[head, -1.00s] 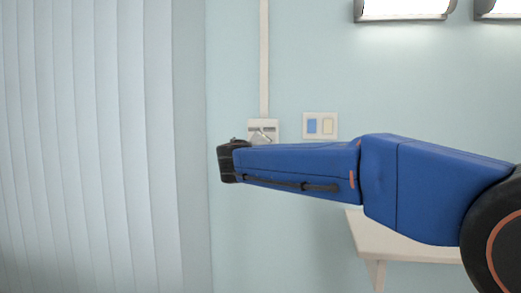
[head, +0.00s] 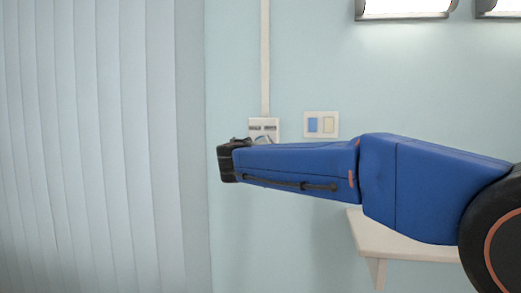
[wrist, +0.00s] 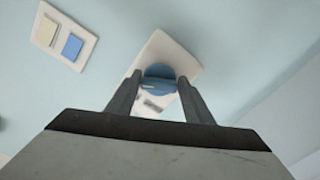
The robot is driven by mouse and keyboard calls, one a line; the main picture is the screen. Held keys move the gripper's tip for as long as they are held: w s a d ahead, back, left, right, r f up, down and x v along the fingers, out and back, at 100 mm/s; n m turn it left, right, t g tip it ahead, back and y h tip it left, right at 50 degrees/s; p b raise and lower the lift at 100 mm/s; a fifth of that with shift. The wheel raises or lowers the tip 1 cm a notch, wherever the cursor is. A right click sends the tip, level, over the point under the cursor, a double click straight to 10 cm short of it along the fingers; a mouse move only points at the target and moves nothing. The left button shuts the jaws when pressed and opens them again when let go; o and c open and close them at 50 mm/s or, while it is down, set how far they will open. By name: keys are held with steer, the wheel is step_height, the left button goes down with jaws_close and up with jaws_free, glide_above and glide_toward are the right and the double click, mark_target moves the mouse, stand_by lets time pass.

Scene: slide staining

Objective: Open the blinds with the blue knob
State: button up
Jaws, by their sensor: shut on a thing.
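The blue knob (wrist: 160,77) sits on a white wall plate (wrist: 182,58) in the wrist view. My gripper (wrist: 158,86) has a finger on each side of the knob and is shut on it. In the head view the white plate (head: 264,125) shows above my arm, with only a bit of blue near its lower edge. My gripper (head: 230,160) is at the left end of the arm there, and its fingers are hidden. The blinds (head: 90,140) hang as pale vertical slats at the left, closed with no gaps between them.
A switch plate (head: 321,125) with a blue and a cream rocker is on the wall right of the knob plate. A white conduit (head: 265,60) runs up from the knob plate. A white shelf (head: 400,245) is below my arm. Lamps (head: 405,8) are above.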

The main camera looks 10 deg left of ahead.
steer(key=shift+f, duration=0.1)
steer(key=o, duration=1)
steer(key=shift+o, duration=0.2)
steer(key=s, duration=1.7)
steer(key=shift+s, duration=0.2)
